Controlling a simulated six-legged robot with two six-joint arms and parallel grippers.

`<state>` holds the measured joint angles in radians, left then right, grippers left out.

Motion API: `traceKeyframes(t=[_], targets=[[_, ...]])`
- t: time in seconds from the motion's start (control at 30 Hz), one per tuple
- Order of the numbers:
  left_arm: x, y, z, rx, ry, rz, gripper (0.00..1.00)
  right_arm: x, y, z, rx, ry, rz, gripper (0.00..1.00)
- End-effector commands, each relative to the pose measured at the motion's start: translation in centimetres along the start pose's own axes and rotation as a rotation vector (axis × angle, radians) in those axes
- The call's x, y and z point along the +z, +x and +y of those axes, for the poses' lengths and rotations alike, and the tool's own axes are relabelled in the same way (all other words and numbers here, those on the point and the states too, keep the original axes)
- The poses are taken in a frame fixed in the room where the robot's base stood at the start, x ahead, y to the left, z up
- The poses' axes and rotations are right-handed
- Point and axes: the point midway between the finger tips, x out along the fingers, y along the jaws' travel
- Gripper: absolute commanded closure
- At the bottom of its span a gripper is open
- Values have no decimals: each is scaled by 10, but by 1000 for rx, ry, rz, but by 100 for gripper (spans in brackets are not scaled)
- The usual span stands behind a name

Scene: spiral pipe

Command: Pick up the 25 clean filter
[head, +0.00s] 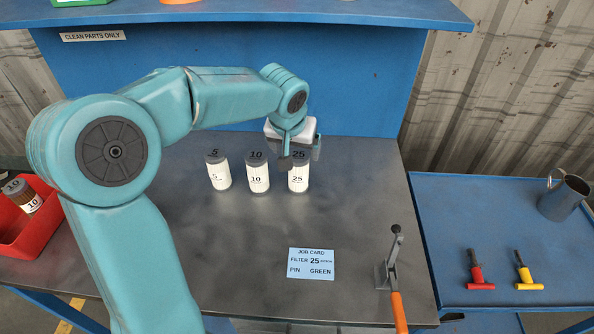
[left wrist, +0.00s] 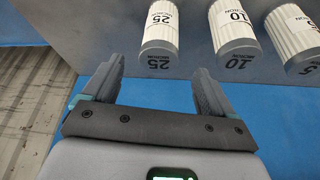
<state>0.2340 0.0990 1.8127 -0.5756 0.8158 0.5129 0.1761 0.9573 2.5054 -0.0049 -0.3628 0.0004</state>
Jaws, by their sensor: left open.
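The 25 filter (head: 298,177) is a white pleated cylinder with dark grey caps, standing upright on the dark workbench (head: 230,240). It is the rightmost of three filters in a row. My left gripper (head: 300,149) is open and empty, just behind and above the 25 filter. In the left wrist view, the 25 filter (left wrist: 160,32) shows beyond the gap between the open fingers (left wrist: 158,78), with its cap toward them. The fingers do not appear to touch it. My right gripper is not in view.
The 10 filter (head: 257,174) stands close to the left of the 25 filter, then the 5 filter (head: 218,171). A job card (head: 311,264) reads filter 25, pin green. An orange-handled lever (head: 394,275) stands front right. A red bin (head: 35,220) holds a used-looking 10 filter.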

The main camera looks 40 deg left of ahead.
Motion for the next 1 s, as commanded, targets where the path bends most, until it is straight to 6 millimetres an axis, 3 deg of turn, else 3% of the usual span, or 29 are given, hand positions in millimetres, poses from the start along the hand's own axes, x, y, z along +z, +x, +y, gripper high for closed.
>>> traceKeyframes(t=[0.3, 0.57, 0.6, 0.83, 1.0], targets=[[-3, 46, -2, -1, 0, -3, 14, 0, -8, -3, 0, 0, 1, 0], [-4, 52, -2, 0, 1, -1, 14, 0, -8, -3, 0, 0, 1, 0], [-4, 52, -2, 0, 1, -1, 17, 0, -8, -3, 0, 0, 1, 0], [-4, 51, -2, 0, 1, -1, 90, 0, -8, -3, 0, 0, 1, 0], [-4, 51, -2, 0, 1, -1, 90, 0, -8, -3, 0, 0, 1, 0]])
